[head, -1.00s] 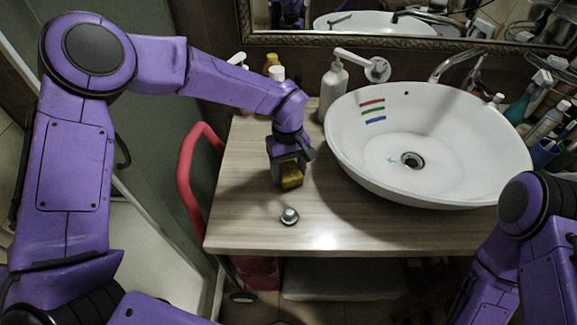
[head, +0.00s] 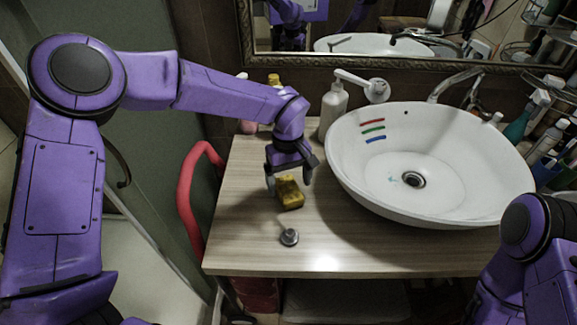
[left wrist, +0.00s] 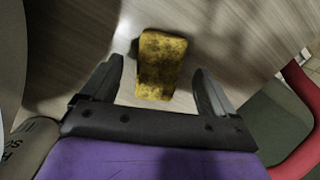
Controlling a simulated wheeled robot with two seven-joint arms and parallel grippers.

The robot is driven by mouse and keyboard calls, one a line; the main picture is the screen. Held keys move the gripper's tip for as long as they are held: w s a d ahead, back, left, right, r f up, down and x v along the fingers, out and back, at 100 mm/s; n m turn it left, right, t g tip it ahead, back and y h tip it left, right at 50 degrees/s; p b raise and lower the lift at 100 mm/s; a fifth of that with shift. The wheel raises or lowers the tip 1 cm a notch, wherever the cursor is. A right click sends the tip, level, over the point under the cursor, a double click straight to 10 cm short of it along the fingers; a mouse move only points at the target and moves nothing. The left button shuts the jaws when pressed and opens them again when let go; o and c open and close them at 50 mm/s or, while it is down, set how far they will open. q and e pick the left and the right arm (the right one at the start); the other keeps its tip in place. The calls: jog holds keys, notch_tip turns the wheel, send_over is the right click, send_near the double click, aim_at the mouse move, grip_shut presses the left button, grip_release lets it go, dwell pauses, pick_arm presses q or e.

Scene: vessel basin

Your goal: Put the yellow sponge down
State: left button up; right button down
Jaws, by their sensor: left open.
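The yellow sponge (head: 289,193) lies on the wooden counter, left of the basin. It is dark-stained and also shows in the left wrist view (left wrist: 160,65). My left gripper (head: 289,182) is open, with its fingers apart on either side of the sponge's near end. In the left wrist view the left gripper (left wrist: 156,88) shows a gap between each finger and the sponge. My right gripper is not in view; only part of my right arm shows at the lower right.
The white basin (head: 350,185) with red, green and blue marks stands right of the sponge. A small metal stopper (head: 289,237) lies in front of the sponge. A white pump bottle (head: 333,108) stands behind. A red curved rail (head: 187,190) is at the counter's left.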

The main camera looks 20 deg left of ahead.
aim_at(288, 185)
pick_arm(q)
notch_tip(288, 185, up, 9)
jog(key=w, duration=0.1)
jog(key=shift+a+f+b, duration=0.2)
jog(key=shift+a+b, duration=0.1)
jog(key=shift+b, duration=0.05)
